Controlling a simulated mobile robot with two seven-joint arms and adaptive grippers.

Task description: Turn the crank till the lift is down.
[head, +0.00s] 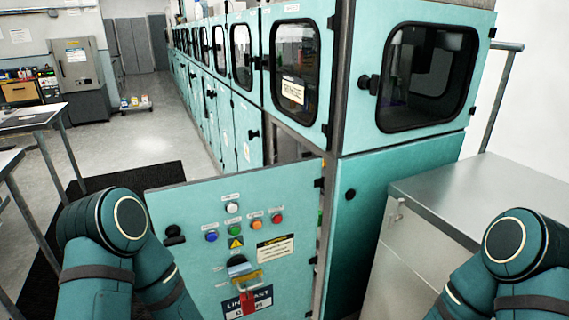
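I cannot make out a crank or a lift in the head view. The nearest part with controls is a teal panel (290,195) in front of me, which looks like an open cabinet door. It has several coloured buttons, a black handle (174,235) at its left edge, and a padlock with a red tag (248,300) low down. Parts of my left arm show at the lower left and of my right arm at the lower right. Both my grippers are out of the picture, so what they touch or hold is hidden.
A row of teal cabinets (357,50) with dark windows runs into the distance. A grey metal cabinet (470,185) with a flat top stands at the right. Tables (32,117) stand at the left, near a dark floor mat (130,178). The grey aisle floor (165,135) is mostly clear.

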